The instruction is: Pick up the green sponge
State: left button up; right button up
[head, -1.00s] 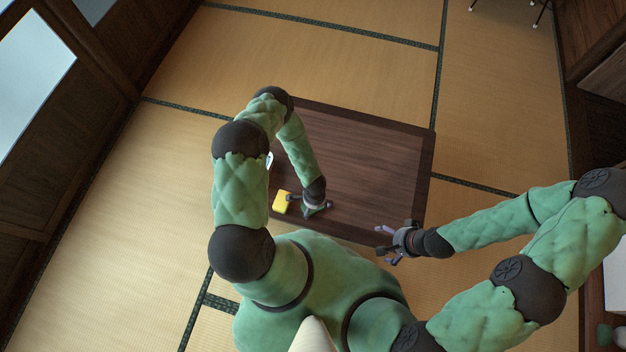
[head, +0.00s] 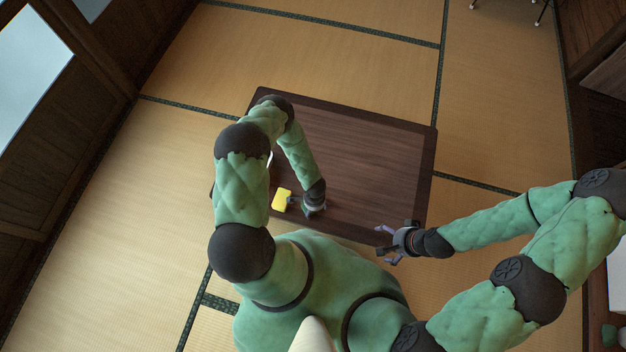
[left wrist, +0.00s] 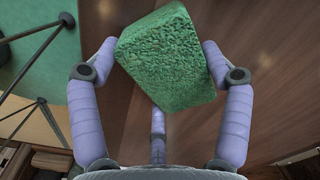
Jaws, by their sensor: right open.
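The green sponge (left wrist: 168,58) fills the middle of the left wrist view, turned at an angle between the fingers of my left gripper (left wrist: 160,52). A finger lies against it on each side, and the gripper looks shut on it. In the head view my left gripper (head: 313,208) is low at the near left part of the table, and it hides most of the sponge. I cannot tell if the sponge touches the tabletop. My right gripper (head: 388,242) is open and empty beside the table's near right corner.
A yellow block (head: 282,200) lies on the dark wooden table (head: 370,160) just left of my left gripper. A white item (head: 269,160) is mostly hidden behind my left arm. The table's middle and right are clear. Tatami floor surrounds it.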

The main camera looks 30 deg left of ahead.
dwell(0.3)
pick_arm(q)
notch_tip(320, 180, up, 28)
jog(key=p, duration=1)
jog(key=shift+p, duration=0.3)
